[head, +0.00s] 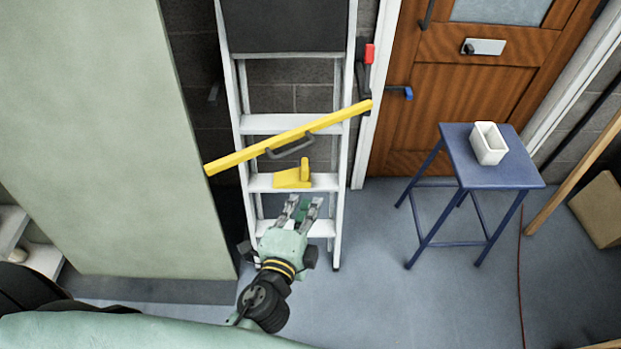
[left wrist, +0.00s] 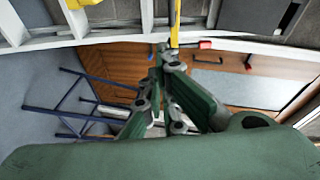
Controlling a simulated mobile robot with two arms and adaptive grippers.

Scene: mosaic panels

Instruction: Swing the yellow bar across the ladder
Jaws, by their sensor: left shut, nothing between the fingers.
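The yellow bar (head: 250,150) lies slantwise across the front of the ladder (head: 240,110) in the head view, its left end lower and its right end higher. A dark grey handle (head: 290,149) is on the bar. A yellow bracket (head: 294,177) sits below the bar at a lower rung. My left gripper (head: 304,203) is shut and empty, below the bracket in front of the lower rungs. It also shows in the left wrist view (left wrist: 165,62), where part of the yellow bar (left wrist: 174,25) appears beyond the fingertips. My right gripper is not in view.
A pale green panel (head: 100,130) stands left of the ladder. A blue stool (head: 463,158) with a white container (head: 488,144) stands at the right, before a wooden door (head: 460,95). A cardboard box (head: 600,208) is at far right. The floor between ladder and stool is clear.

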